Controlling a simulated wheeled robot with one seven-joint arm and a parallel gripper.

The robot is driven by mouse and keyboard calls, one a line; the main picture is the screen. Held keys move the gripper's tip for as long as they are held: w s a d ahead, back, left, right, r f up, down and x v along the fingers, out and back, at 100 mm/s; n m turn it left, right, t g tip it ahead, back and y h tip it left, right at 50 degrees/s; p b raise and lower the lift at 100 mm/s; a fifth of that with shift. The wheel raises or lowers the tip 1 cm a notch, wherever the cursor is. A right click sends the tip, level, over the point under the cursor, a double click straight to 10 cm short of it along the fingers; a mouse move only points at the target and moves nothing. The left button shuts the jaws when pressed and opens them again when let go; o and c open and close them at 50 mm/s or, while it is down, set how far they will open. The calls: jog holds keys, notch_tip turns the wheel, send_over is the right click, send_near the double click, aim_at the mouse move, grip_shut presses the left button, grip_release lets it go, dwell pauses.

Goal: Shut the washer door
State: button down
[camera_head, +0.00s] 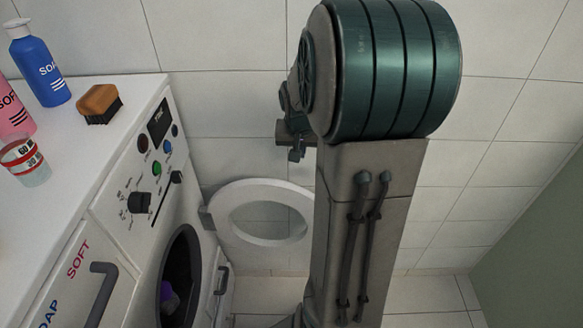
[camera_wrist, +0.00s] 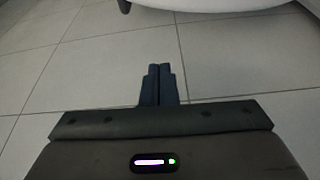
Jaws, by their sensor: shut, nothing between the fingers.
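The washer (camera_head: 150,130) stands at the left in the head view, its top and front panel showing. Its round white door (camera_head: 229,225) is swung wide open, out from the left of my arm, and my arm covers its right edge. The dark drum opening (camera_head: 180,280) is uncovered, with something purple inside. In the wrist view my gripper (camera_wrist: 159,70) is shut and empty, pointing over the tiled floor. A curved white rim (camera_wrist: 200,22) crosses the top of that view; it may be the door. My gripper appears apart from it. The head view does not clearly show my fingers.
On the washer top stand a blue soap bottle (camera_head: 45,70), a pink bottle (camera_head: 12,112), a brush (camera_head: 99,103) and a clear cup (camera_head: 25,160). A tiled wall (camera_head: 225,100) is behind. The tiled floor (camera_wrist: 60,60) below my gripper is clear.

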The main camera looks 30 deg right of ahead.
jog(key=b+x, duration=0.2)
jog(key=x, duration=0.8)
jog(key=s+a, duration=0.2)
jog(key=s, duration=0.1)
jog(key=shift+s+a+p, duration=0.2)
jog(key=shift+p, duration=0.2)
